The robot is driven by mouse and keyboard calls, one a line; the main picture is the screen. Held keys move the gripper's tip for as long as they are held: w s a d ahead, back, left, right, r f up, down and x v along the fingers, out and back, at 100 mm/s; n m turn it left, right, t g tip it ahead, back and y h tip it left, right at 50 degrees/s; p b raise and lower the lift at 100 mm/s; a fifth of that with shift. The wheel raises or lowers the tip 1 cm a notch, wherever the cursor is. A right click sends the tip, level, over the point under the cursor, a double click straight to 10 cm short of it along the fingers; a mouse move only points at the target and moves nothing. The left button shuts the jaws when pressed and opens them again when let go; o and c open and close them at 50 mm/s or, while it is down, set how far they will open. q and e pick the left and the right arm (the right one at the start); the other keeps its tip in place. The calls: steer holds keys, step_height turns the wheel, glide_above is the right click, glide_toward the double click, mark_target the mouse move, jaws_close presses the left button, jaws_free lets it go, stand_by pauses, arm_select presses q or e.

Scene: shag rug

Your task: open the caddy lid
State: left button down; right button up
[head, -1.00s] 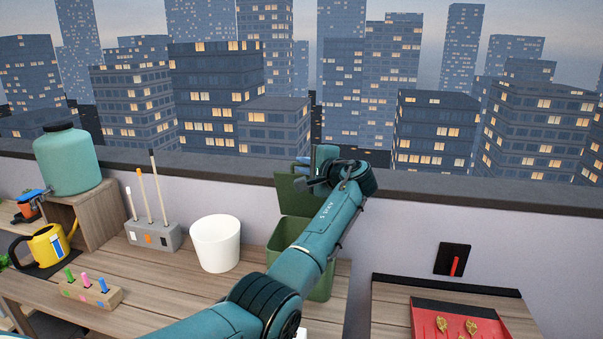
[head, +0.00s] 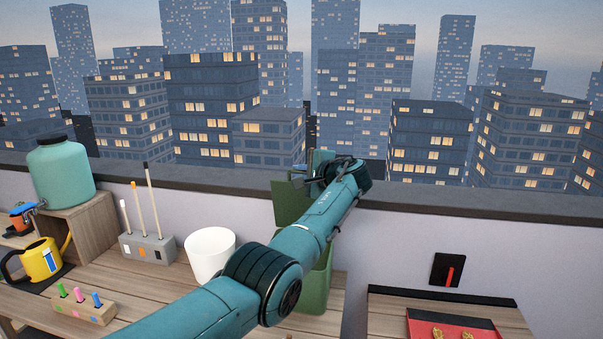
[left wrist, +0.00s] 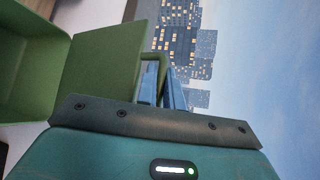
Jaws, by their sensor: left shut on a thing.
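The green caddy (head: 318,285) stands on the wooden worktop against the wall, partly hidden behind my left arm. Its green lid (head: 287,204) stands up at the back of the caddy, raised well off the opening. In the left wrist view, the lid (left wrist: 100,72) is a flat green panel, with the open caddy interior (left wrist: 28,62) to its left. My left gripper (head: 318,165) is at the lid's upper edge. In the left wrist view its blue fingers (left wrist: 162,88) are shut on a green part at the lid's edge. My right gripper is not in view.
A white pot (head: 210,254) stands just left of the caddy. A grey holder (head: 148,248) with upright sticks, a yellow watering can (head: 40,262) and a teal jar (head: 61,172) are further left. A red tray (head: 455,326) lies on the right.

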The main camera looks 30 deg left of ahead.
arm_select(q)
steer(key=c, duration=1.5)
jaws_free()
steer(key=shift+a+f, duration=0.15)
steer(key=shift+s, duration=0.1)
steer(key=b+v, duration=0.2)
steer(key=v, duration=1.1)
steer(key=shift+d, duration=0.2)
